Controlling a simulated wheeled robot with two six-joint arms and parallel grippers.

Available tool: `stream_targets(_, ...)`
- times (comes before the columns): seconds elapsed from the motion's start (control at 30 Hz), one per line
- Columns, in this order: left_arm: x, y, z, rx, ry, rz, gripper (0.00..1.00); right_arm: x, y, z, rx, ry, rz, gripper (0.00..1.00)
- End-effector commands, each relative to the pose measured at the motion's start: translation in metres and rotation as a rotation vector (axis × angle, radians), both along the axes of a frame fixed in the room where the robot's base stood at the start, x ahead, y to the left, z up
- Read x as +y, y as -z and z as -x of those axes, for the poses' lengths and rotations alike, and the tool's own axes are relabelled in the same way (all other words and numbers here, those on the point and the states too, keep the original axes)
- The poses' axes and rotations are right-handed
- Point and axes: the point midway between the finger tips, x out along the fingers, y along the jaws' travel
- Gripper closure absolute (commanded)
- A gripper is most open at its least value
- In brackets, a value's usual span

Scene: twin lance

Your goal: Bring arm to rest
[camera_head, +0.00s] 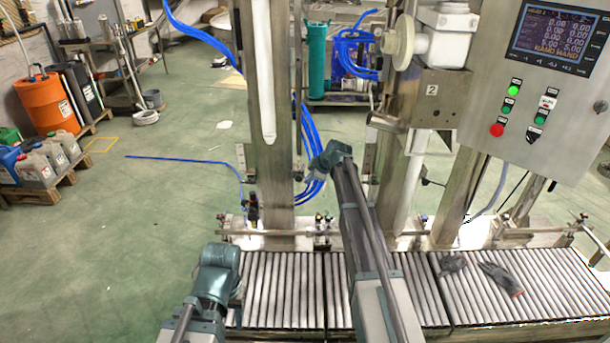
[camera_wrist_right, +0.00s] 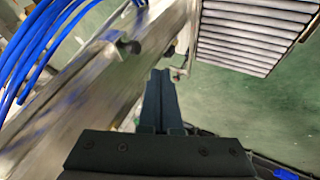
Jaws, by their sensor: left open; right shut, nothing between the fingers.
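My right arm (camera_head: 365,225) reaches up and forward from the bottom middle of the head view. Its wrist end is beside the metal post and blue hoses. In the right wrist view my right gripper (camera_wrist_right: 161,72) has its two dark fingers together, with nothing between them. My left gripper (camera_head: 218,262) is low and left of centre in the head view, at the left end of the roller conveyor. It is open and holds nothing that I can see; its fingers are mostly hidden by the wrist.
A roller conveyor (camera_head: 290,290) runs across the front, with grey gloves (camera_head: 502,278) on its right part. A metal post (camera_head: 270,180), blue hoses (camera_head: 313,150) and a control panel (camera_head: 535,90) stand behind it. Green floor (camera_head: 150,230) is clear at left.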

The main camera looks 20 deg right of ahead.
Motion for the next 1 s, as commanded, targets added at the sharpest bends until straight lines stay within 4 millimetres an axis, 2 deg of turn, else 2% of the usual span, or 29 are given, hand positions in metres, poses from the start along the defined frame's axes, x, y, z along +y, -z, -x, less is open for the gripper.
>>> stream_targets(0.03,0.000,-0.009,0.000,0.000,0.000,0.000,0.50,-0.001,-0.009,0.005,0.000,0.001,-0.001,1.00)
stream_targets(0.27,0.000,-0.010,0.000,0.000,0.000,0.000,0.50,-0.002,-0.010,0.009,0.003,0.000,-0.002,1.00)
stream_targets(0.37,0.000,-0.011,0.000,0.000,0.000,0.000,0.50,0.017,-0.008,0.024,0.035,0.011,-0.016,1.00)
stream_targets(0.43,0.000,-0.013,0.000,0.000,0.000,0.000,0.50,0.042,-0.005,0.047,0.087,0.033,-0.034,1.00)
stream_targets(0.57,0.000,-0.018,0.000,0.000,0.000,0.000,0.50,0.103,0.003,0.115,0.236,0.120,-0.069,1.00)
stream_targets(0.7,0.000,-0.023,0.000,0.000,0.000,0.000,0.50,0.159,0.010,0.203,0.407,0.267,-0.069,1.00)
stream_targets(0.83,0.000,-0.028,0.000,0.000,0.000,0.000,0.50,0.191,0.013,0.288,0.535,0.441,-0.032,1.00)
stream_targets(0.9,0.000,-0.030,0.000,0.000,0.000,0.000,0.50,0.200,0.013,0.329,0.581,0.537,-0.004,1.00)
stream_targets(1.0,0.000,-0.032,0.000,0.000,0.000,0.000,0.50,0.206,0.011,0.377,0.620,0.666,0.038,1.00)
